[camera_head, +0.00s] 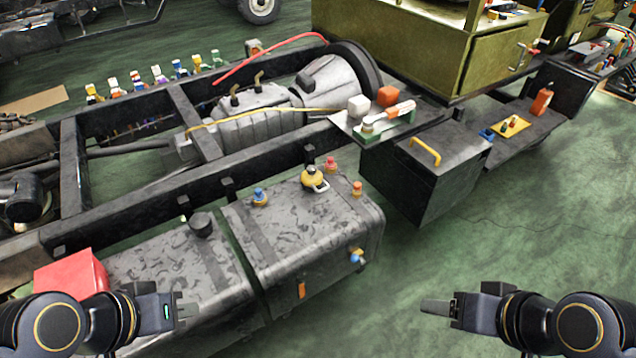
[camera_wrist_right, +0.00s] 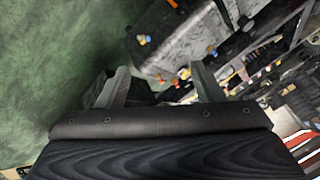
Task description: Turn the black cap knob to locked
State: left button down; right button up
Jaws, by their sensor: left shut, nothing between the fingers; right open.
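The black cap knob (camera_head: 201,224) stands upright on top of the left grey tank (camera_head: 165,270) in the head view. Its lock marking is too small to read. My left gripper (camera_head: 188,312) is shut and empty, in front of the left tank and below the knob in the picture, apart from it. My right gripper (camera_head: 437,307) is over the green floor at the lower right, far from the knob. In the right wrist view its two fingers (camera_wrist_right: 160,70) are spread with nothing between them.
The right tank (camera_head: 310,235) carries a yellow cap (camera_head: 313,178), a blue cap (camera_head: 260,196), red and orange caps, and a blue-yellow valve (camera_head: 356,256). A red box (camera_head: 72,275) sits left of my left gripper. A black box (camera_head: 428,170) stands behind. The floor at right is clear.

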aim_at(311, 170)
jog(key=i+j+u, duration=0.1)
jog(key=i+u, duration=0.65)
jog(key=u, duration=0.2)
